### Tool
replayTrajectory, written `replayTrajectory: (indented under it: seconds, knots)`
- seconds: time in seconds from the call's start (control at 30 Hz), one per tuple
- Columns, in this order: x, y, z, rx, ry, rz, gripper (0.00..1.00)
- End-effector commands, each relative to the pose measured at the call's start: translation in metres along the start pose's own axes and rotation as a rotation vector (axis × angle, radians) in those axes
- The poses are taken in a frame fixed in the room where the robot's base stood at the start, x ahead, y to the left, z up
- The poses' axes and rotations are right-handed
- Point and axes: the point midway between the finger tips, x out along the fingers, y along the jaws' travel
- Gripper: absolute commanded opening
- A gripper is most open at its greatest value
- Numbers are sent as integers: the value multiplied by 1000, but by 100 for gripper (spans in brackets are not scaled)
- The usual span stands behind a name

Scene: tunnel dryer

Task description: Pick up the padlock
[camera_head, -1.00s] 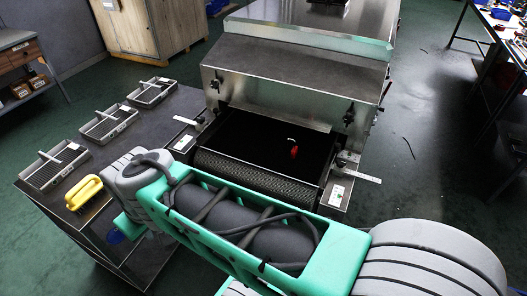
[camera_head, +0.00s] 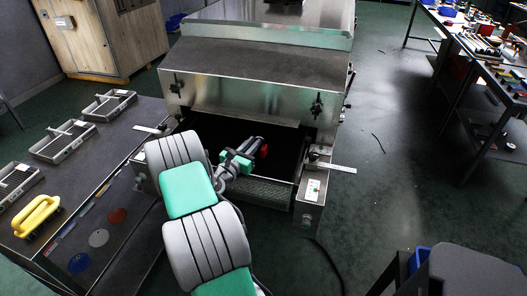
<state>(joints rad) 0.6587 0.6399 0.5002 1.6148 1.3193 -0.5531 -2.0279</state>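A small red object (camera_head: 264,152), which looks like the padlock, is in the dark mouth of the metal tunnel dryer (camera_head: 248,95). Only part of it shows; no shackle can be made out now. My arm reaches into the opening from the front. My gripper (camera_head: 257,146) is at the red object, close to or touching it. The fingers are dark against the dark belt, so I cannot tell whether they are open or shut on it.
A side table at left carries several wire-bottomed trays (camera_head: 108,104), a yellow-handled brush (camera_head: 36,214) and coloured discs (camera_head: 99,238). Metal rulers (camera_head: 330,167) stick out beside the dryer mouth. A workbench (camera_head: 480,60) stands at right. The floor between is mostly open.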

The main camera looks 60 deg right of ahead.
Motion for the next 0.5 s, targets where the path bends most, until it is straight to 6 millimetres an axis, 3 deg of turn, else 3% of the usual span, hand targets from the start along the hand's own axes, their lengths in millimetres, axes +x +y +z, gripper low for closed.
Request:
replayTrajectory:
  seconds: [0.23,0.5]
  knots:
    - [42,-4,-3,4,0,-2,16]
    - [47,-2,-4,4,2,0,16]
